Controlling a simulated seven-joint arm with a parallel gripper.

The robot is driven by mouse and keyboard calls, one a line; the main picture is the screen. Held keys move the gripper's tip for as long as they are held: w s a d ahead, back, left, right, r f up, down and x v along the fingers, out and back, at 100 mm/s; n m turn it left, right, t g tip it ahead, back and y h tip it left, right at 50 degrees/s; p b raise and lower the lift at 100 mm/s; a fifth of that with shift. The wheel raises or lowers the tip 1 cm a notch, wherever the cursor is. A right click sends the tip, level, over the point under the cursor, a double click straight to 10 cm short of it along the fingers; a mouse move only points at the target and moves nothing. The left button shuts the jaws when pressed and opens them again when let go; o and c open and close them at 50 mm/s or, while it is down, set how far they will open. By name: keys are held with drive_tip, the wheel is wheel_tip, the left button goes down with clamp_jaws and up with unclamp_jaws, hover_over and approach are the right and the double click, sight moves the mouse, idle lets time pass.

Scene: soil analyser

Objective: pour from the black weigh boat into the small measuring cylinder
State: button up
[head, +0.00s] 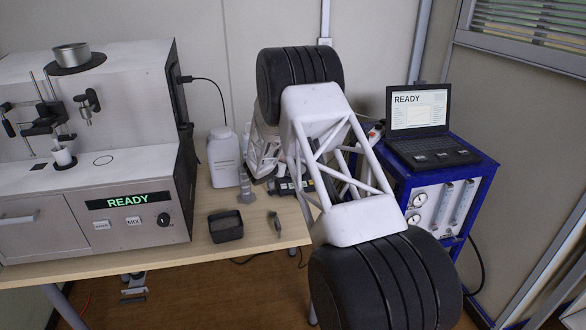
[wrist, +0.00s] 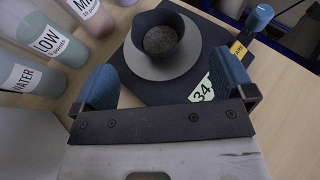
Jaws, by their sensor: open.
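In the wrist view, a black weigh boat (wrist: 160,38) with grey-brown grainy stuff in it stands on the round grey pan (wrist: 185,72) of a dark balance. My gripper (wrist: 163,82) is open, its two blue fingers apart and nothing between them. The boat is beyond the fingertips, apart from them. In the head view my arm hides most of the balance and the boat. A small, slim grey upright piece (head: 245,184) with a wider foot, left of my arm, may be the small measuring cylinder; I cannot be sure.
Bottles labelled LOW (wrist: 50,42) and WATER (wrist: 20,82) stand left of the balance. A white jug (head: 223,158) stands behind; the analyser (head: 100,150) fills the left.

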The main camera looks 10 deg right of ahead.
drive_tip(key=shift+x, duration=0.85)
drive_tip(key=shift+x, duration=2.6)
drive_tip(key=shift+w, duration=0.15)
drive_tip(key=shift+c, duration=0.5)
drive_tip(key=c, duration=0.7)
